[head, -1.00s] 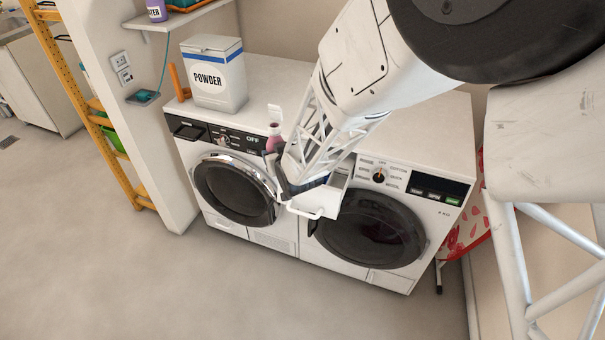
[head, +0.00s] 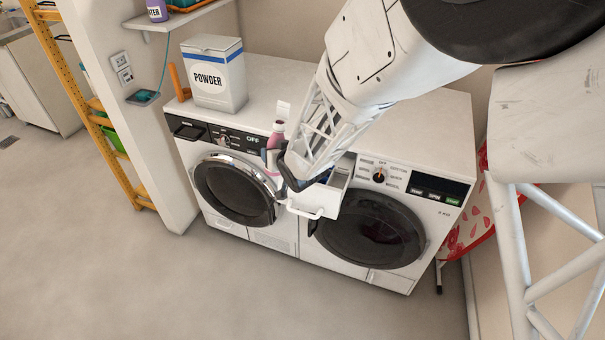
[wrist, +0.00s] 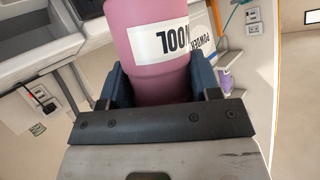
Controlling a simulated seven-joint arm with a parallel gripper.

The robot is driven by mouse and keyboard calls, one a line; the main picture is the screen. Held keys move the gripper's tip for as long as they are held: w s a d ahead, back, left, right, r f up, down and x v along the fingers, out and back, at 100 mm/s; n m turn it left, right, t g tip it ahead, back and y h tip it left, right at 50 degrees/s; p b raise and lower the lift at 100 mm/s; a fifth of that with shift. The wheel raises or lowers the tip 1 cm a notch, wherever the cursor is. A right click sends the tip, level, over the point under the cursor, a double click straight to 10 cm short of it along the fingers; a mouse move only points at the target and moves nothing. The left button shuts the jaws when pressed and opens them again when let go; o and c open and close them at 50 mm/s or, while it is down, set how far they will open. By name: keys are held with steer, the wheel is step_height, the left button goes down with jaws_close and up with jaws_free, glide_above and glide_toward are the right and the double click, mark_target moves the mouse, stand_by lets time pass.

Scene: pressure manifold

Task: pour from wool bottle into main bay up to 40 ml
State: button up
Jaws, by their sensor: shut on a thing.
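The pink wool bottle (head: 277,133) is in my gripper, at the left side of the open dispenser drawer (head: 322,204). In the wrist view the bottle (wrist: 160,60) stands between the two blue-grey fingers, with its white "WOOL" label showing. My gripper (wrist: 160,88) is shut on it. In the head view my gripper (head: 287,174) partly hides the bottle's lower part. The bottle looks close to upright there. The grey-white drawer also shows at the upper left of the wrist view (wrist: 42,45). The main bay and any liquid level cannot be made out.
A white powder box (head: 216,85) stands on the left machine's top. The left washer door (head: 235,190) and right washer door (head: 370,228) lie below the panels. A shelf (head: 178,17) is on the wall at the back left. The floor in front is clear.

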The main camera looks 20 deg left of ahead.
steer(key=shift+r+m+g, duration=0.1)
steer(key=shift+m+g, duration=0.2)
steer(key=shift+m, duration=0.2)
steer(key=shift+w+d+f+m+g+y, duration=0.15)
steer(key=shift+f+m+g+y, duration=0.15)
steer(key=shift+f+m+g, duration=0.45)
steer(key=shift+w+f+m+g+y, duration=0.1)
steer(key=shift+f+m+g+y, duration=0.15)
steer(key=shift+m+y, duration=0.1)
steer(key=shift+s+f+m+g, duration=0.1)
steer(key=shift+s+m+g, duration=0.15)
steer(key=shift+m+g, duration=0.2)
steer(key=shift+s+a+f+m+g+y, duration=0.35)
steer(key=shift+m+y, duration=0.2)
steer(key=shift+m, duration=0.1)
stand_by(1.4)
steer(key=shift+s+a+f+m+g+y, duration=0.1)
steer(key=shift+s+f+m+g+y, duration=0.15)
steer(key=shift+m, duration=0.2)
steer(key=shift+s+a+f+m+g+y, duration=0.1)
steer(key=shift+f+m+g+y, duration=0.1)
steer(key=shift+m+g, duration=0.2)
stand_by(3.0)
